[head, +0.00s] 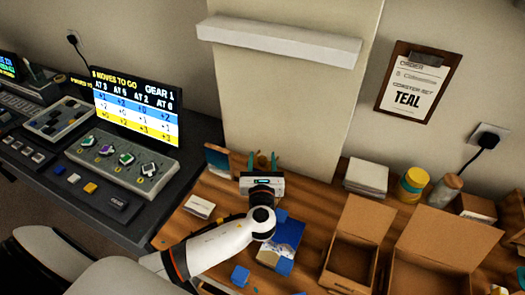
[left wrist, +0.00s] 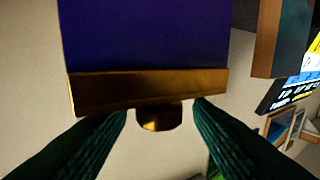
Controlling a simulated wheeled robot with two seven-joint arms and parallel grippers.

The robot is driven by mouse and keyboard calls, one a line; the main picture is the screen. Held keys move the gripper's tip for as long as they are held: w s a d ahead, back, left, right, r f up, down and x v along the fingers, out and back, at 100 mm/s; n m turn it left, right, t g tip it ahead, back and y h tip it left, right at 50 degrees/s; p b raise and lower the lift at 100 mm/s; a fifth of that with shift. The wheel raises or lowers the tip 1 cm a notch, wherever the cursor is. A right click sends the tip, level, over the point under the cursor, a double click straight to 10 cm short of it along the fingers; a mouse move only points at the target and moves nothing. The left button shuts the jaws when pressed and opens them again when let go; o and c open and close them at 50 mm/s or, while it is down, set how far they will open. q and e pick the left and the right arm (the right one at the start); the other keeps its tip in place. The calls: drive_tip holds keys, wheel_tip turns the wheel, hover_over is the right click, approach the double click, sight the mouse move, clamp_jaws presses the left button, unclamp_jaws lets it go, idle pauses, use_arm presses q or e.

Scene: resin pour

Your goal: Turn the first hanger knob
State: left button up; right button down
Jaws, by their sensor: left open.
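In the left wrist view a brass-coloured knob (left wrist: 160,117) sticks out from the edge of a brass-coloured bar (left wrist: 150,91). A dark purple-blue panel (left wrist: 145,35) lies beyond the bar. My left gripper (left wrist: 160,112) is open, with one dark green finger on each side of the knob and a gap on both sides. In the head view my left gripper (head: 262,160) is at the back of the wooden table, in front of the pale wall panel. I cannot make out the knob in that view. My right gripper is not in view.
Open cardboard boxes (head: 405,282) stand on the right of the wooden table. A blue box (head: 288,232) lies beside my left arm. A small picture (head: 216,158) stands left of the gripper. A white ledge (head: 280,40) juts out above. A dark desk with a screen (head: 135,110) is at left.

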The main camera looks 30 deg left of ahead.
use_arm(q)
drive_tip(key=shift+x, duration=1)
drive_tip(key=shift+w+a, duration=0.1)
drive_tip(key=shift+w, duration=0.1)
drive_tip(key=shift+w+a, duration=0.1)
drive_tip(key=shift+w, duration=0.05)
drive_tip(key=shift+c, duration=1.9)
drive_tip(key=c, duration=0.6)
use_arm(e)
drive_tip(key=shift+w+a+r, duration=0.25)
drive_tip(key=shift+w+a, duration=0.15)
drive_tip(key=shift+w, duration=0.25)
